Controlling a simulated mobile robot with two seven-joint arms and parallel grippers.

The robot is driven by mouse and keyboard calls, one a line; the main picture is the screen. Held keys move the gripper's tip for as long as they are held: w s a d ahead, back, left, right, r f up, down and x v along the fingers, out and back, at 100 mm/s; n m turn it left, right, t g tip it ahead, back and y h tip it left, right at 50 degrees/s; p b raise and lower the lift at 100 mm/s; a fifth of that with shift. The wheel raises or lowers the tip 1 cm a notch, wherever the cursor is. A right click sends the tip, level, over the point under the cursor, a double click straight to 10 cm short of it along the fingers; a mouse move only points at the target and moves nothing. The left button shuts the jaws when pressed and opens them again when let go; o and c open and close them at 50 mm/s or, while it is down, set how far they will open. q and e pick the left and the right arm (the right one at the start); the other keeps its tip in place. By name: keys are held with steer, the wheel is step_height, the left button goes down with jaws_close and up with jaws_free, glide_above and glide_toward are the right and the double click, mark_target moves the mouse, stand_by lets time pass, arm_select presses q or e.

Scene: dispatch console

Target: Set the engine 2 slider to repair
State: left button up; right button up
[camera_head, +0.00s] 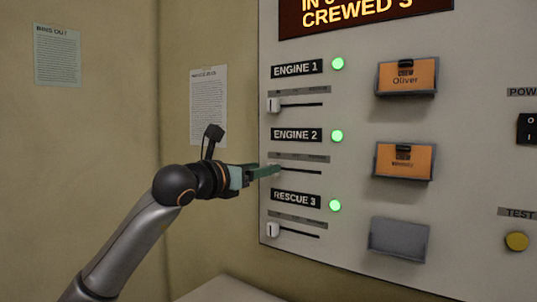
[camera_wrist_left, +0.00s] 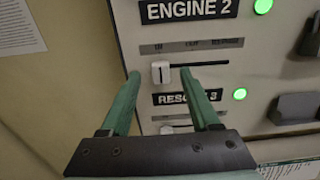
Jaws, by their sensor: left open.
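The engine 2 slider is a white knob (camera_wrist_left: 160,72) at the left end of its dark slot (camera_wrist_left: 205,64), under the ENGINE 2 label (camera_head: 297,135). A scale strip (camera_head: 300,157) with small lettering runs above the slot. My left gripper (camera_head: 274,171) is at the panel by the left end of this slot and hides the knob in the head view. In the left wrist view its two green fingers (camera_wrist_left: 160,84) are apart, with the knob between their tips. I cannot tell whether either finger touches it. My right gripper is not in view.
The engine 1 slider knob (camera_head: 273,105) is above and the rescue 3 slider knob (camera_head: 273,230) below, both at the left ends of their slots. Green lamps (camera_head: 337,136) glow beside the labels. Orange cards (camera_head: 405,160) sit in holders to the right. A toggle switch (camera_head: 527,128) and yellow button (camera_head: 517,241) are farther right.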

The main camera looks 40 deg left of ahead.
arm_select(q)
steer(key=w+p, duration=0.1)
steer(key=w, duration=0.2)
steer(key=shift+w+a, duration=0.15)
jaws_close()
stand_by(0.5)
stand_by(0.9)
